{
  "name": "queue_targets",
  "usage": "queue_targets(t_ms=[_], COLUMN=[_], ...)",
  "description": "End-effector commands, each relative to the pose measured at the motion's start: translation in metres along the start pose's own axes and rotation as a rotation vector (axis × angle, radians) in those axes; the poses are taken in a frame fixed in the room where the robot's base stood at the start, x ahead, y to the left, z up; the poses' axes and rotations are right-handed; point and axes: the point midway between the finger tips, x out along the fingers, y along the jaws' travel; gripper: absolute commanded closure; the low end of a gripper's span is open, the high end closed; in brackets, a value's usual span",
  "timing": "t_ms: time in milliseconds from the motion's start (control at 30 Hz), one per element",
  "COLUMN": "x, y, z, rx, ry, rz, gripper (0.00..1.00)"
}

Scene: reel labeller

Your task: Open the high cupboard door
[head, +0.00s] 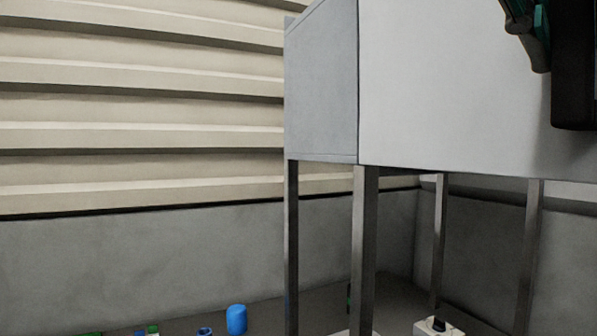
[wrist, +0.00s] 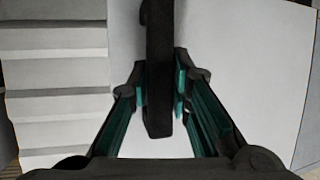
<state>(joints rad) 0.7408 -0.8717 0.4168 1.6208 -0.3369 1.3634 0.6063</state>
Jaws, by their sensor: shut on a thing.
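The high cupboard (head: 322,95) is a pale box raised on dark metal legs, on the right of the head view. Its white door (head: 440,85) faces me and looks flush with the cupboard's side edge; any gap further right is out of view. In the wrist view the door (wrist: 240,50) fills the middle and right. A thick black upright handle (wrist: 159,112) stands in front of it. My gripper (wrist: 162,82) is shut on the handle, one green-padded finger on each side. In the head view only part of my gripper (head: 530,30) shows at the top right.
A cream slatted wall (head: 130,105) is behind on the left. Below are a blue container (head: 236,320), a few small items and a white box (head: 438,327) with a dark top. Cupboard legs (head: 364,250) stand below the box. The space left of the cupboard looks clear.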

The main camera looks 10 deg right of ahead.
Motion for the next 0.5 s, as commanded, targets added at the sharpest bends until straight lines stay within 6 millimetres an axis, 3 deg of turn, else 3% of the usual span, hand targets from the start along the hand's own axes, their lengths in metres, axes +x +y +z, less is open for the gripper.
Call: queue_targets(t_ms=[67, 100, 200, 500], x=[-0.0031, -0.0031, -0.0031, -0.0034], y=[-0.0036, -0.0036, -0.0039, -0.0052], z=[0.0045, 0.0045, 0.0044, 0.0048], rx=[-0.015, -0.015, -0.015, -0.014], ry=[0.007, 0.007, 0.007, 0.005], rz=[0.012, 0.012, 0.011, 0.007], gripper=[1.0, 0.79, 0.62, 0.62])
